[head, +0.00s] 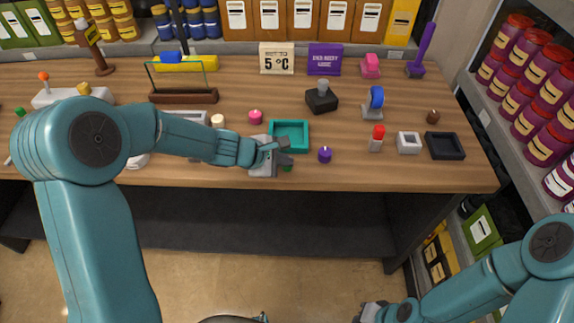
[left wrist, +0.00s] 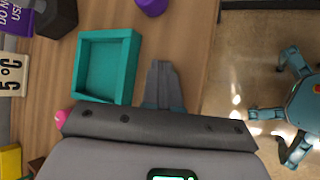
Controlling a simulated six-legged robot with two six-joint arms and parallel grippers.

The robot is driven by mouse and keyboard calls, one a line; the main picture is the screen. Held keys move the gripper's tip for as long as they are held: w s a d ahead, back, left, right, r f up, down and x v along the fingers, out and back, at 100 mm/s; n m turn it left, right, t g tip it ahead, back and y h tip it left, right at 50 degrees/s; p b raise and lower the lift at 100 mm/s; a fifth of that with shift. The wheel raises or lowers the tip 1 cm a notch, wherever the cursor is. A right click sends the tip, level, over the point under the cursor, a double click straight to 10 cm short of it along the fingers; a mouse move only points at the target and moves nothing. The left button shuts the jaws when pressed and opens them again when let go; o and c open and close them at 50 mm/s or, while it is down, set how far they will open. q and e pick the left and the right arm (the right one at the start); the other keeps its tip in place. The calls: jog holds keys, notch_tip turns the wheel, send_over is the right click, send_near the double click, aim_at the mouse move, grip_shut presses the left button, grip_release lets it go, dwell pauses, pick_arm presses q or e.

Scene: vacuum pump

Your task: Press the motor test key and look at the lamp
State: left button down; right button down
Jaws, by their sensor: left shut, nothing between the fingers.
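My left gripper (head: 287,152) is shut and empty, low over the front of the wooden table, just in front of a teal tray. In the left wrist view its closed fingers (left wrist: 163,80) point up the picture between the tray (left wrist: 104,66) and the table edge. A light grey box (head: 262,167) is partly hidden under the gripper. A small green round piece (head: 287,168) shows just below the fingers. I cannot tell whether it is the key or the lamp, or whether the fingers touch anything. My right gripper (head: 370,312) is low, off the table; its fingers are unclear.
A purple knob piece (head: 325,155) stands right of my left fingers. A pink piece (head: 255,117) is behind the gripper. Farther right are a red-topped piece (head: 376,139), a white square block (head: 408,143) and a black tray (head: 444,146). Bare table lies between these pieces.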

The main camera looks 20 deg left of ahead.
aim_at(284, 169)
pick_arm(q)
jog(key=shift+r, duration=0.1)
jog(key=shift+r+p, duration=0.65)
jog(key=shift+r, duration=0.05)
jog(key=shift+r, duration=0.1)
notch_tip(284, 169, up, 5)
jog(key=p, duration=0.4)
jog(key=shift+p, duration=0.35)
jog(key=shift+s, duration=0.1)
dwell(0.4)
